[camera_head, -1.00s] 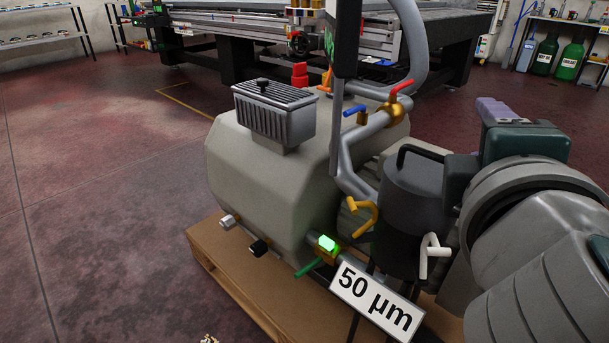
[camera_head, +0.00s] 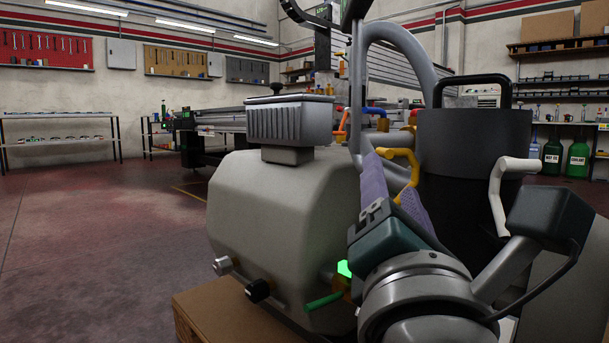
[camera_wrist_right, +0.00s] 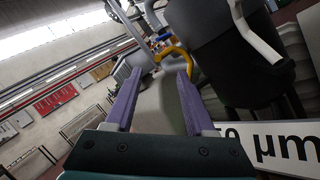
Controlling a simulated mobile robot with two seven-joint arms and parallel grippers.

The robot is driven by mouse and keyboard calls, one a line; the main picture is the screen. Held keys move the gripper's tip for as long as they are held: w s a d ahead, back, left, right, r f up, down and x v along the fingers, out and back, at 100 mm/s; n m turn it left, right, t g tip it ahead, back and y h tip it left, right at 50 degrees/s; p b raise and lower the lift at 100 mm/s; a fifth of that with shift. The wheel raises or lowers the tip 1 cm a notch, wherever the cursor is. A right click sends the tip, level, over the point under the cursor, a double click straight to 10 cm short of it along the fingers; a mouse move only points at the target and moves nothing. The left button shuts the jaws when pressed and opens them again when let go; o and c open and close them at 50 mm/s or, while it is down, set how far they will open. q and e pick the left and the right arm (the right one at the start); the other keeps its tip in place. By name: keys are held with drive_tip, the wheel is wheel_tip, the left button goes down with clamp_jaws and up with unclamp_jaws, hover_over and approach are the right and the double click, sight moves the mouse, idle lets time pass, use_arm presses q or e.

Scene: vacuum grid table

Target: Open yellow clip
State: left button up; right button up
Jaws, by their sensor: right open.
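The yellow clip (camera_head: 412,163) is a bent, hook-shaped handle on the left side of the black canister (camera_head: 465,150). In the right wrist view the yellow clip (camera_wrist_right: 176,50) arches just beyond the fingertips. My right gripper (camera_head: 391,178) has two purple fingers spread apart, with nothing held between them. In the right wrist view the gripper (camera_wrist_right: 158,74) points at the clip, and its right fingertip overlaps the clip's lower right end. I cannot tell whether they touch. Part of the clip is hidden behind the fingers in the head view. My left gripper is out of view.
A white clip (camera_head: 497,190) sits on the canister's right side. The grey tank (camera_head: 270,210) with a ribbed box (camera_head: 290,122) stands left of my right arm. Grey pipes (camera_head: 357,80) rise behind the clip. A 50 µm label (camera_wrist_right: 275,140) shows low in the wrist view.

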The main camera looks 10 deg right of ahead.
sight(384, 152)
drive_tip(key=b+x, duration=0.1)
drive_tip(key=x, duration=0.7)
drive_tip(key=shift+w+r, duration=0.1)
drive_tip(key=shift+w, duration=0.15)
clamp_jaws()
drive_tip(key=shift+r, duration=0.1)
idle(1.0)
